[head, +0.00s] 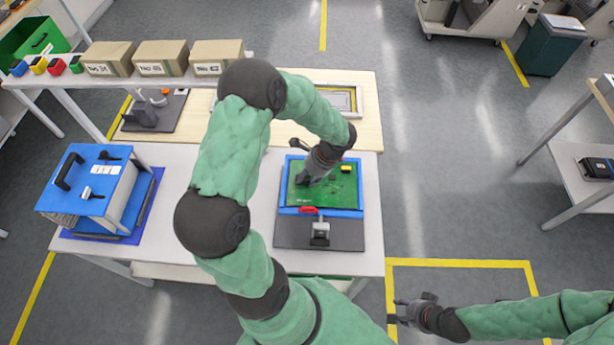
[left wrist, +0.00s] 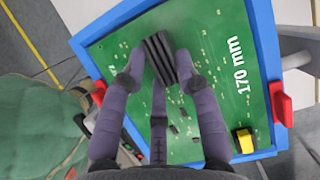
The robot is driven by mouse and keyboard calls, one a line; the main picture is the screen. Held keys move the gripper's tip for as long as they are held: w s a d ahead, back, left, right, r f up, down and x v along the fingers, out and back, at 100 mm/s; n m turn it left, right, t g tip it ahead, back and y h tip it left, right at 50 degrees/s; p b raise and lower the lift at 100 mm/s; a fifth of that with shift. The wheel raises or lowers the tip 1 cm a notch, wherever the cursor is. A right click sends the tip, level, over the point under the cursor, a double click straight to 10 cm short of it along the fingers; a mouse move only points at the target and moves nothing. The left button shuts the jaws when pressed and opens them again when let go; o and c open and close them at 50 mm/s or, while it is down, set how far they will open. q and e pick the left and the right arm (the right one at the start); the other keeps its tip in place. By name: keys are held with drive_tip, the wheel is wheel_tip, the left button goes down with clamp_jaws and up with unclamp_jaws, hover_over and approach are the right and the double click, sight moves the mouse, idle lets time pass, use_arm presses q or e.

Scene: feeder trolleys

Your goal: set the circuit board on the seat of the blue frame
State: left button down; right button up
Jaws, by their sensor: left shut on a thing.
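The green circuit board (head: 337,193) lies level within the outline of the blue frame (head: 360,188) on the table; I cannot tell whether it rests fully on the seat. In the left wrist view the board (left wrist: 215,45) is marked "170 mm" and has a yellow block and a dark ridged block (left wrist: 158,55). My left gripper (head: 303,179) is above the board's left part, its fingers shut on the ridged block. Red clamps (left wrist: 281,103) sit on two opposite sides of the frame (left wrist: 263,75). My right gripper (head: 398,311) is open and empty, off the table at lower right.
A blue box fixture (head: 95,185) stands on the left of the white table (head: 180,235). Cardboard boxes (head: 160,58) line a shelf behind. Floor to the right is open, with a side table (head: 585,190) beyond.

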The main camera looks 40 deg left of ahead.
use_arm(q)
drive_tip(key=shift+f+b, duration=0.4)
drive_tip(key=shift+f, duration=0.15)
drive_tip(key=c, duration=0.8)
unclamp_jaws()
drive_tip(key=v, duration=1.2)
drive_tip(key=shift+s+a, duration=0.1)
